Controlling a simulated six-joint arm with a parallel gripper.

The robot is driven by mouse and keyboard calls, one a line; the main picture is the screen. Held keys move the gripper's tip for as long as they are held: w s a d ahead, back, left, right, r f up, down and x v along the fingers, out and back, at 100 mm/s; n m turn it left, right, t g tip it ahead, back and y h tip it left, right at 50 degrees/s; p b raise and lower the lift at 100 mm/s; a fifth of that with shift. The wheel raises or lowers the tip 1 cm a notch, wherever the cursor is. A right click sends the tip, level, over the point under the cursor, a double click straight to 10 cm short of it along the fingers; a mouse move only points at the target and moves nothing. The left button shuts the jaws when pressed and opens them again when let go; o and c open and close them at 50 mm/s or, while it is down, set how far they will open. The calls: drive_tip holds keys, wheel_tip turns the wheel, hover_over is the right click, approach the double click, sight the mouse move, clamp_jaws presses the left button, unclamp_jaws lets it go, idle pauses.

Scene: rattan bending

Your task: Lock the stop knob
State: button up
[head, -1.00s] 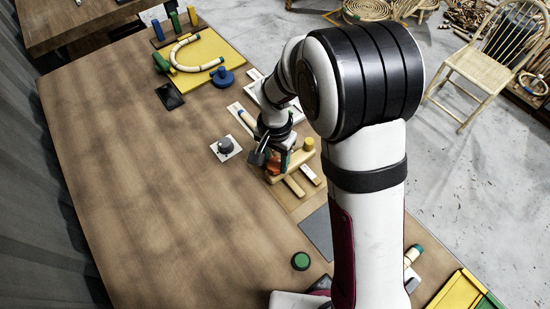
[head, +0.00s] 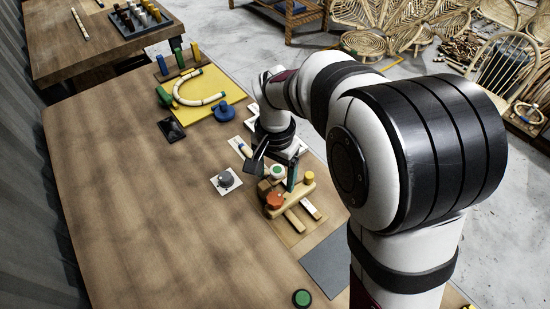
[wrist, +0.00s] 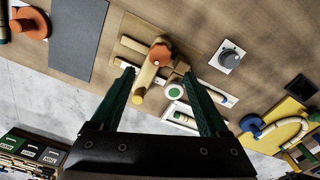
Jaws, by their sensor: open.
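No knob is labelled as the stop knob. A lobed orange knob (head: 274,200) sits on a wooden fixture with a yellow-ended bar (head: 309,177); the knob also shows in the wrist view (wrist: 160,52). My gripper (head: 276,163) is open over this fixture. In the wrist view its two green fingers (wrist: 157,77) are spread apart, with the bar's yellow end and a white disc with a green centre (wrist: 175,91) between them in the picture. The orange knob shows beyond the fingertips. I see no contact. Whether the knob is locked cannot be told.
A grey knob on a white plate (head: 226,179) lies left of the fixture. A yellow board (head: 222,83) with a curved cane piece and a blue part (head: 223,111) is behind. A grey mat (head: 325,262) and green button (head: 302,298) are in front. The left tabletop is clear.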

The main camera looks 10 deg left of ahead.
wheel_tip(320, 180, up, 7)
idle(0.4)
drive_tip(key=s+d, duration=0.4)
drive_tip(key=s, duration=0.3)
drive_tip(key=s+d+y, duration=0.1)
drive_tip(key=s+d, duration=0.2)
drive_tip(key=s, duration=0.4)
drive_tip(key=s+d+m, duration=0.1)
drive_tip(key=s+d, duration=0.3)
drive_tip(key=s, duration=0.3)
drive_tip(key=shift+s+d+f+y, duration=0.35)
drive_tip(key=shift+f+y, duration=0.05)
drive_tip(key=shift+w+r, duration=0.1)
drive_tip(key=shift+w, duration=0.05)
